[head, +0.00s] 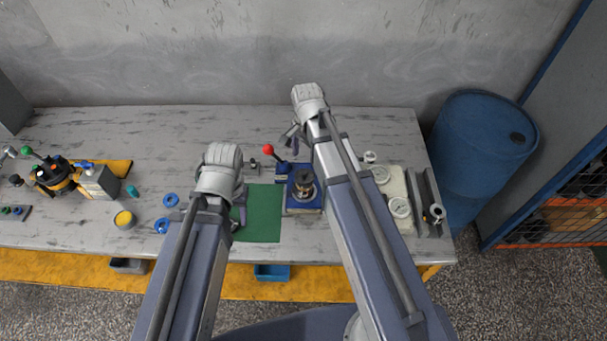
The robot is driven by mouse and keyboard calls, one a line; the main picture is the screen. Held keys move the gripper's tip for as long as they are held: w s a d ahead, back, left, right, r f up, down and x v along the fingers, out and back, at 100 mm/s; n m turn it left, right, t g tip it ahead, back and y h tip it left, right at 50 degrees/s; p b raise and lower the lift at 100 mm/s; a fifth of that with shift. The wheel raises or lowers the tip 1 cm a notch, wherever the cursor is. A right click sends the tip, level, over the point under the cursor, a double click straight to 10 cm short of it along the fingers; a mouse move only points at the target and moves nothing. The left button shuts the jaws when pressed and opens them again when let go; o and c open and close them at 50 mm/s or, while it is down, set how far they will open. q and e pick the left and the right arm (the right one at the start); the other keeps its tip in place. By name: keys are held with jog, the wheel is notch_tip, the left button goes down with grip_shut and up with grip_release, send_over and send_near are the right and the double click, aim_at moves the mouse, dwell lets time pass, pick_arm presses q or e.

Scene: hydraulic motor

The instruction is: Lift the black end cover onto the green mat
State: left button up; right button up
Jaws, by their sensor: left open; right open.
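The green mat (264,218) lies flat on the grey workbench, and its visible surface looks bare. Right of it, a dark round motor part with a copper-coloured middle (305,183) stands on a blue plate (305,205). I cannot tell clearly which dark piece is the black end cover; it may be on this part or hidden by my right arm. My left gripper (240,205) is open and empty at the mat's left edge. My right gripper (292,138) is open and empty behind the motor part, near a red-knobbed lever (268,150).
White trays with round pale parts (400,207) stand at the right end of the bench. A black-and-yellow device (55,172), a grey box (100,182), a yellow-topped cup (124,219) and blue rings (171,200) are at the left. The back middle is clear.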

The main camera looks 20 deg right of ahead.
aim_at(305, 173)
notch_tip(305, 173, down, 2)
jog(key=shift+f+b, duration=0.2)
jog(key=shift+b, duration=0.65)
jog(key=shift+r, duration=0.1)
jog(key=f+b, duration=0.5)
jog(key=shift+a+f, duration=0.15)
jog(key=shift+a, duration=0.05)
jog(key=c, duration=1.6)
